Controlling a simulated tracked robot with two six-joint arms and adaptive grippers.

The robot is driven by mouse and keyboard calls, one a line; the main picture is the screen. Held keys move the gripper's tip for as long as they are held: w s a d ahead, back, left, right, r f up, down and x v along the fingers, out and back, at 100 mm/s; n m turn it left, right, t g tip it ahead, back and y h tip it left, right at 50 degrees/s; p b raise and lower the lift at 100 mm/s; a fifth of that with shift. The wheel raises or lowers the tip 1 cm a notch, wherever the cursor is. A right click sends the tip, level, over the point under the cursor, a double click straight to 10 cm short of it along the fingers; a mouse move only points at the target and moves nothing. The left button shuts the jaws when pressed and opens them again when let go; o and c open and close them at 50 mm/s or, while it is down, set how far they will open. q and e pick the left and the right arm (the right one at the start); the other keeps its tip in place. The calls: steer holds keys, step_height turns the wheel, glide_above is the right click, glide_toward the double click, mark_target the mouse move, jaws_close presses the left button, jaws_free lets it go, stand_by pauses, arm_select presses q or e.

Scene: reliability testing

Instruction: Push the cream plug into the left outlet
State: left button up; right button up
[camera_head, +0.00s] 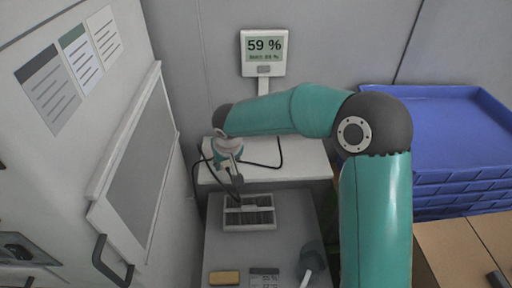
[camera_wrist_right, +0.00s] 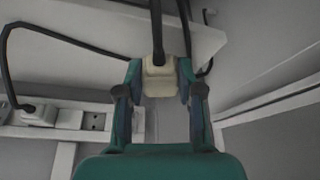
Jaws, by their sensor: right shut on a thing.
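My right gripper (camera_head: 237,181) hangs at the front of the white shelf in the head view. In the right wrist view its two green fingers (camera_wrist_right: 160,95) are shut on the cream plug (camera_wrist_right: 160,74), one on each side, with the black cord running up from it. A white outlet strip (camera_wrist_right: 82,120) shows at the left of the wrist view, apart from the held plug. Another plug (camera_wrist_right: 38,115) with a black cord sits at the strip's left part, beside a socket face (camera_wrist_right: 94,121). I cannot tell which outlet is the left one. My left gripper is not in view.
Black cables loop over the white shelf (camera_head: 305,160). A pale tray with dark slots (camera_head: 248,226) lies below the gripper. A 59 % display (camera_head: 264,52) stands behind. Stacked blue trays (camera_head: 455,130) are at right; a cabinet door with a handle (camera_head: 108,262) is at left.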

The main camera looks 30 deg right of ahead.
steer(key=d+b, duration=0.1)
steer(key=d, duration=0.1)
steer(key=d+m+b, duration=0.1)
steer(key=w+d+m+b, duration=0.1)
steer(key=d, duration=0.1)
steer(key=shift+d+r+h+b, duration=0.3)
steer(key=shift+r+h+b, duration=0.05)
steer(key=shift+h+b, duration=0.05)
steer(key=shift+m+h, duration=0.3)
steer(key=shift+m, duration=0.6)
steer(key=d+r+b, duration=0.2)
steer(key=d, duration=0.1)
steer(key=shift+s+d+r, duration=0.15)
steer(key=shift+s, duration=0.2)
steer(key=shift+d+r+g, duration=0.15)
steer(key=shift+r+g, duration=0.05)
steer(key=shift+g, duration=0.1)
steer(key=shift+w+d, duration=0.15)
steer(key=shift+w, duration=0.1)
steer(key=shift+w+d+f+p, duration=0.35)
steer(key=shift+w+f+p, duration=0.05)
steer(key=shift+w, duration=0.2)
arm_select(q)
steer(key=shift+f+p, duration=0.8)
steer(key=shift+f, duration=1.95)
arm_select(e)
steer(key=shift+w+d+f, duration=0.15)
steer(key=shift+w+d, duration=0.35)
steer(key=shift+w, duration=0.3)
